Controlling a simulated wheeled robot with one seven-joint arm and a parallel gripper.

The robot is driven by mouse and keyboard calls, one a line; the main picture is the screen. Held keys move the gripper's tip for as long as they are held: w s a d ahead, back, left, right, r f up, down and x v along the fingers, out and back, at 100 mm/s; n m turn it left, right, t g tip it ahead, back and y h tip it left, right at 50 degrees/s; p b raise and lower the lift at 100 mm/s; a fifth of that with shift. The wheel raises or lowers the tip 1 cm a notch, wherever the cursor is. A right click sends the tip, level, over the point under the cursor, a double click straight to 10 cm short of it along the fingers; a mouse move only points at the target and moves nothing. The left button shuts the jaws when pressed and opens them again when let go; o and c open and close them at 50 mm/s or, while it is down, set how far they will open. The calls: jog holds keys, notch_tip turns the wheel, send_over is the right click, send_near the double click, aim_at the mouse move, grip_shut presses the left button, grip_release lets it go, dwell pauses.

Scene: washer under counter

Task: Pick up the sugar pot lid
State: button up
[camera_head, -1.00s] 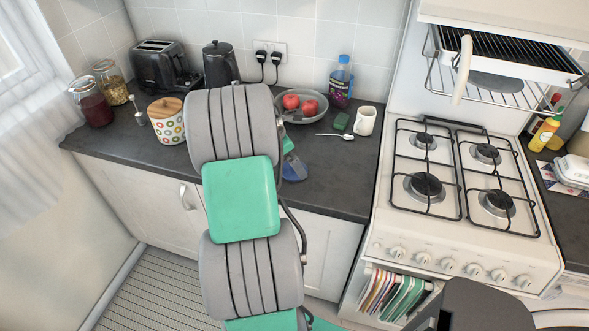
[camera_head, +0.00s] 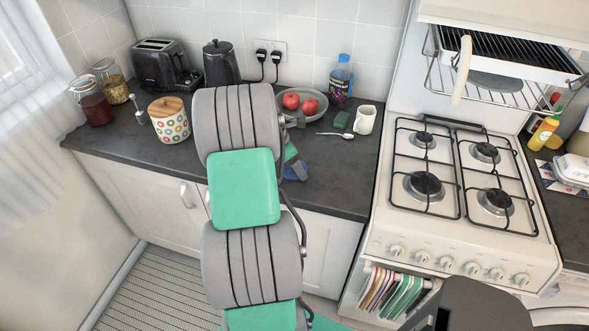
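The sugar pot lid (camera_head: 165,106) is a round, light-brown wooden lid with a small knob. It sits on the sugar pot (camera_head: 171,127), a white pot with coloured rings, on the left part of the dark counter. My arm stands in front of the counter, just right of the pot, and does not cover the lid. My gripper is mostly hidden behind my arm. A small grey part beside the arm, at the front of the fruit bowl, may belong to it. I cannot see its fingers clearly, or whether they are open.

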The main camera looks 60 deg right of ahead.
jog(key=shift+c, duration=1.3)
